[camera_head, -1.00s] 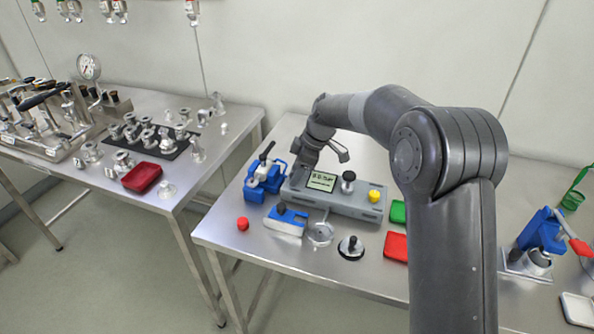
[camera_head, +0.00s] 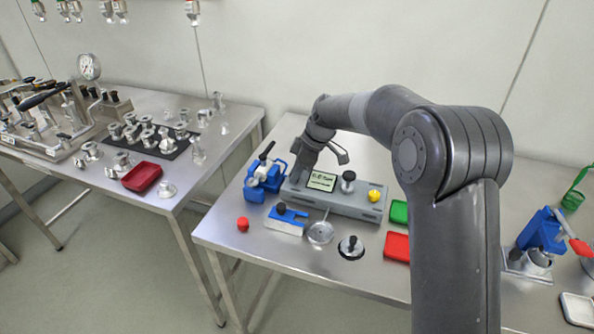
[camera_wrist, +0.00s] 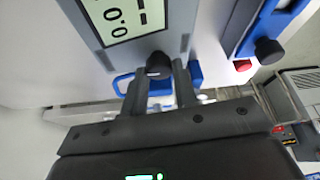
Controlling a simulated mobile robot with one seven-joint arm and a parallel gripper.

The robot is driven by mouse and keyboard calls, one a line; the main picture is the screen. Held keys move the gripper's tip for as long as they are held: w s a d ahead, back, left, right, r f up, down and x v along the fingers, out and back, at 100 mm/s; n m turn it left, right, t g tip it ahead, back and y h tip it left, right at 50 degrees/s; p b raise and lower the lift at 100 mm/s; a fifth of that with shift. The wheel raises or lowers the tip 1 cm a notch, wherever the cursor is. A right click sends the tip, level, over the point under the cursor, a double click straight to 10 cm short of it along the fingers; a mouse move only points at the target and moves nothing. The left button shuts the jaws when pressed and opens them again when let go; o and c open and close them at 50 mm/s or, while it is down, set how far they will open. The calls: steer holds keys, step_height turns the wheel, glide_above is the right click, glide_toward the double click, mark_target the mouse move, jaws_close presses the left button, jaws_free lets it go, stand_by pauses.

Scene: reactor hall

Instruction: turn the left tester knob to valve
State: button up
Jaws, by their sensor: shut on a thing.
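The tester is a grey box (camera_head: 345,200) with a lit display (camera_head: 321,181). The display and the left tester knob (camera_wrist: 158,66), a black knob, show in the wrist view. My gripper (camera_wrist: 160,78) is shut on that knob, one finger on each side of it. In the head view my wrist hides the left knob and the fingertips. A second black knob (camera_head: 348,177) stands right of the display, and a yellow button (camera_head: 375,195) sits at the tester's right end. The knob's pointer setting is too small to read.
A blue clamp device (camera_head: 264,180) stands close left of the tester. A blue-and-white block (camera_head: 287,218), a metal dish (camera_head: 320,233) and a black-knobbed disc (camera_head: 351,247) lie in front. Green (camera_head: 399,211) and red (camera_head: 397,246) trays lie to the right.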

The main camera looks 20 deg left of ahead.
steer(key=m+t, duration=0.1)
steer(key=m, duration=0.2)
steer(key=m+t, duration=0.1)
steer(key=m, duration=0.2)
steer(key=shift+s+m+t, duration=0.2)
steer(key=shift+m+t, duration=0.1)
steer(key=shift+m, duration=0.1)
steer(key=m+t, duration=0.1)
steer(key=m, duration=0.1)
steer(key=m+h, duration=0.1)
steer(key=m, duration=0.2)
steer(key=shift+s+a+t, duration=0.2)
steer(key=shift+t, duration=0.2)
steer(key=m+h, duration=0.1)
steer(key=m, duration=0.2)
steer(key=m+t+h, duration=0.1)
steer(key=m, duration=0.2)
steer(key=shift+a+m+h, duration=0.2)
steer(key=shift+m+h, duration=0.2)
steer(key=m+h, duration=0.2)
steer(key=m, duration=0.3)
steer(key=shift+a+m, duration=0.1)
steer(key=shift+m, duration=0.3)
steer(key=shift+g, duration=0.3)
steer(key=o, duration=1)
